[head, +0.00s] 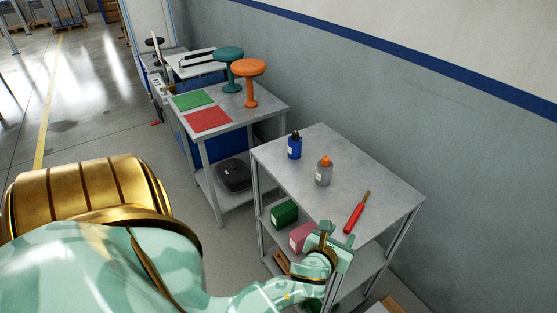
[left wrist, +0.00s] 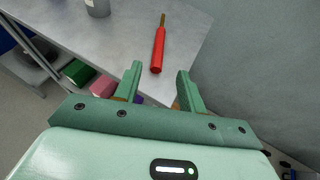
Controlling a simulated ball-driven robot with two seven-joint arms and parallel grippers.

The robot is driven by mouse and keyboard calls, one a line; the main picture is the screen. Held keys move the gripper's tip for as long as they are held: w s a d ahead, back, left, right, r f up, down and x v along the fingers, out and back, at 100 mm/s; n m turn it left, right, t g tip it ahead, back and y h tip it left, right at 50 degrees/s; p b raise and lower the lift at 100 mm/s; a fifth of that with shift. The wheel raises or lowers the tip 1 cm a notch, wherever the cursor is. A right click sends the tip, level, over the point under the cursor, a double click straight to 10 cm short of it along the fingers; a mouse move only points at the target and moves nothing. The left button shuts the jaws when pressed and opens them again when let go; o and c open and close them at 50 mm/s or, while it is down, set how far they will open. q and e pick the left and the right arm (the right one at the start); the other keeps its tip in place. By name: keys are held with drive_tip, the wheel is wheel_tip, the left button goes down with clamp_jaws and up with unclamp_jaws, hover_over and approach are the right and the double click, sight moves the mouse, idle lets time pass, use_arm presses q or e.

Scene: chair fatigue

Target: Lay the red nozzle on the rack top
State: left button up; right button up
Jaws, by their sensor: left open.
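The red nozzle (head: 354,218), a red cylinder with a thin brass-coloured tip, lies on the grey rack top (head: 345,165) near its front right part. My left gripper (head: 338,234) is open and empty at the front edge of the rack, beside the nozzle's thick red end. In the left wrist view the nozzle (left wrist: 158,50) lies ahead, its thick end close to the gap between the fingers (left wrist: 160,72). The nozzle seems to rest on the rack top (left wrist: 115,50), not held. My right gripper is not in view.
A blue bottle (head: 294,146) and a grey bottle with an orange cap (head: 324,172) stand on the rack top. Green (head: 284,213) and pink (head: 301,236) boxes sit on the shelf below. A table with stools (head: 249,75) and coloured mats (head: 208,119) stands beyond. A wall closes the right.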

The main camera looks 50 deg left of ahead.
use_arm(q)
drive_tip(key=s+d+f+n+h, duration=0.15)
drive_tip(key=d+n+h, duration=0.4)
drive_tip(key=n, duration=0.85)
drive_tip(key=s+f+n+g, duration=0.25)
drive_tip(key=s+f, duration=0.25)
drive_tip(key=f, duration=0.4)
drive_tip(key=s+f+n+g, duration=0.2)
drive_tip(key=s+f+n, duration=0.25)
drive_tip(key=f, duration=0.55)
drive_tip(key=s+a+f+n+g, duration=0.1)
drive_tip(key=s+f+n+g, duration=0.1)
drive_tip(key=s+f, duration=0.3)
drive_tip(key=s+a+f+n+g+y, duration=0.1)
drive_tip(key=s+f, duration=0.4)
drive_tip(key=s, duration=0.9)
drive_tip(key=s+a+f+n+g, duration=0.1)
drive_tip(key=s+f+n+g, duration=0.3)
drive_tip(key=s, duration=0.6)
drive_tip(key=shift+s+a+f+n, duration=0.15)
drive_tip(key=shift+s+f+n, duration=0.05)
drive_tip(key=shift+f+n, duration=0.25)
